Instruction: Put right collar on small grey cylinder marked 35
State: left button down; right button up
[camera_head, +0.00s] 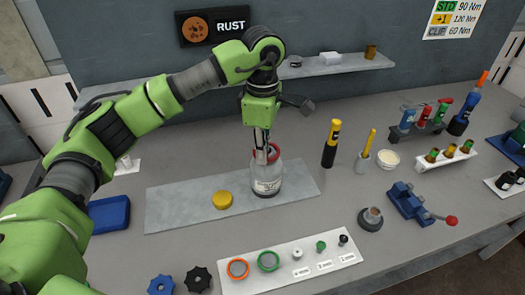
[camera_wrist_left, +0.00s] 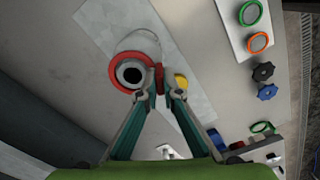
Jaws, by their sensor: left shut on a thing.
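A small grey-white cylinder (camera_head: 267,184) stands upright on the grey plate (camera_head: 170,208); its marking is too small to read. A red collar (camera_head: 273,154) is at the cylinder's top. In the left wrist view the red collar (camera_wrist_left: 117,72) surrounds the dark opening of the cylinder (camera_wrist_left: 138,42); I cannot tell whether it is fully seated. My left gripper (camera_head: 264,148) is above the cylinder, shut on the collar's red tab. In the left wrist view my gripper (camera_wrist_left: 159,92) has its fingertips at that tab. My right gripper is not in view.
A yellow cap (camera_head: 222,200) lies on the plate, left of the cylinder. A white tray (camera_head: 315,268) in front holds an orange ring (camera_head: 238,268), a green ring (camera_head: 268,261) and small parts. A blue tray (camera_head: 110,213) lies left. A black-yellow bottle (camera_head: 330,150) stands right.

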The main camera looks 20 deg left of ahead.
pick_arm(q)
jog(key=shift+f+b, duration=0.6)
jog(key=shift+f, duration=0.2)
jog(key=c, duration=2.1)
grip_release()
jog(key=shift+r, duration=0.1)
jog(key=shift+c, duration=0.2)
jog(key=shift+r+p, duration=1.65)
jog(key=shift+r, duration=1.35)
